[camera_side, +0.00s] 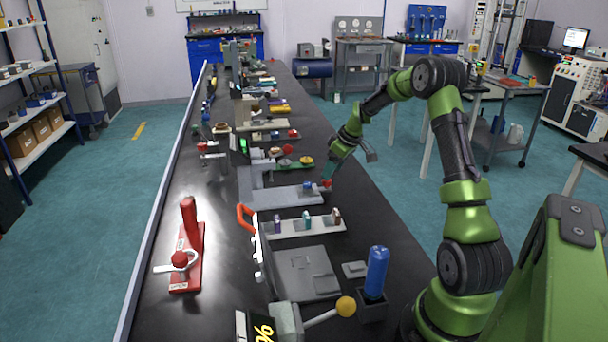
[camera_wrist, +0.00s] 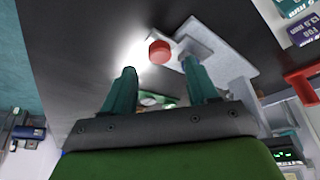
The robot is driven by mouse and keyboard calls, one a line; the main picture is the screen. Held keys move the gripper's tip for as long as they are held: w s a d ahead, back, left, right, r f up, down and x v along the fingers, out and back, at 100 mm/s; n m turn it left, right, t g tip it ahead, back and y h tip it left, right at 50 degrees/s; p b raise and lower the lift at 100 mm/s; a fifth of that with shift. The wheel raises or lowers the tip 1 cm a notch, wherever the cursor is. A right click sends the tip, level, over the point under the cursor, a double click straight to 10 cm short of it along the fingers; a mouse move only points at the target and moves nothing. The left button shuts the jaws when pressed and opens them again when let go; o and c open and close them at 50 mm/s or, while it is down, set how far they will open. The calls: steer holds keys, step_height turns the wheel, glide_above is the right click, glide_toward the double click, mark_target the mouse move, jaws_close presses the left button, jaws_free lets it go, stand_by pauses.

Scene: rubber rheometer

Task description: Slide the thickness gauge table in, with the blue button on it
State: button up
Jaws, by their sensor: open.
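The thickness gauge (camera_side: 250,184) is a grey frame on the black bench, with a flat light-grey table (camera_side: 285,197) reaching right from it. The blue button (camera_side: 307,186) sits on this table near its right end. A red knob (camera_side: 327,183) is at the table's outer end. My gripper (camera_side: 328,171) is just above and beside that knob. In the wrist view, my gripper (camera_wrist: 158,65) is open, its two teal fingers apart. The red knob (camera_wrist: 160,52) shows between and beyond the fingertips, and the grey table (camera_wrist: 205,40) lies to its right. I cannot make out the blue button there.
A white rack with small samples (camera_side: 300,227) stands in front of the gauge. A green-armed device with a yellow knob (camera_side: 306,160) is just behind. A red press (camera_side: 188,250) stands at left. Bare bench lies right of the table.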

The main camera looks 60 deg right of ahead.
mark_target(314, 186)
steer(key=shift+x, duration=2)
steer(key=shift+c, duration=0.4)
